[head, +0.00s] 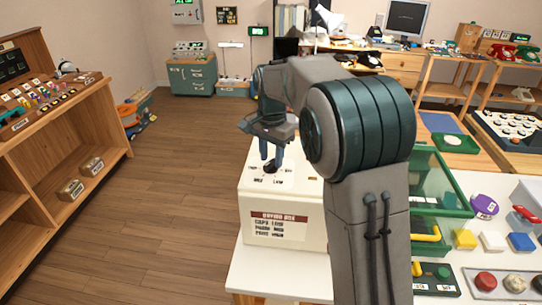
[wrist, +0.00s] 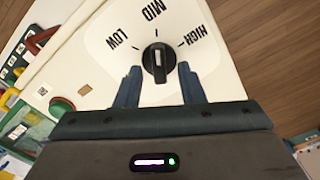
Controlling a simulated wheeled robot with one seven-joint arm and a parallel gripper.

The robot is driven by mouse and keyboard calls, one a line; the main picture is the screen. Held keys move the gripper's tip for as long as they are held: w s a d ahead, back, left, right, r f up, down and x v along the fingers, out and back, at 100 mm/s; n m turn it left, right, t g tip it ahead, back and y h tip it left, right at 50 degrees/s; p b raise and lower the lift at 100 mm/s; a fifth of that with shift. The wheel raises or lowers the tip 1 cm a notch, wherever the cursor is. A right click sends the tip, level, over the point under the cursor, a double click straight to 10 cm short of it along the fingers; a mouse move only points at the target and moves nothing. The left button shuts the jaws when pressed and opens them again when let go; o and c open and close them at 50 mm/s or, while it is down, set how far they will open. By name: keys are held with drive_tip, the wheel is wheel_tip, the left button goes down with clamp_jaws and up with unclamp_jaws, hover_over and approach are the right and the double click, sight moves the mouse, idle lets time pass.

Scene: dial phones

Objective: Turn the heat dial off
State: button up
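The heat dial is a round black knob (wrist: 157,63) on the white top of a box (head: 284,228) with a "DRYING BOX" label on its front. In the wrist view LOW, MID and HIGH are printed around the knob. Its white line lies roughly along the MID direction; I cannot tell which end is the pointer. My gripper (wrist: 159,68) is open, with one dark blue finger on each side of the knob and small gaps showing. In the head view my gripper (head: 270,158) points down over the dial, which its fingers partly hide.
The box stands on a white table (head: 262,272). Right of it are a green clear-walled bin (head: 440,180), a purple disc (head: 484,206) and coloured blocks. A wooden shelf (head: 60,130) stands at the left, with open floor between. My arm hides part of the table.

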drive_tip(key=shift+f, duration=0.35)
clamp_jaws()
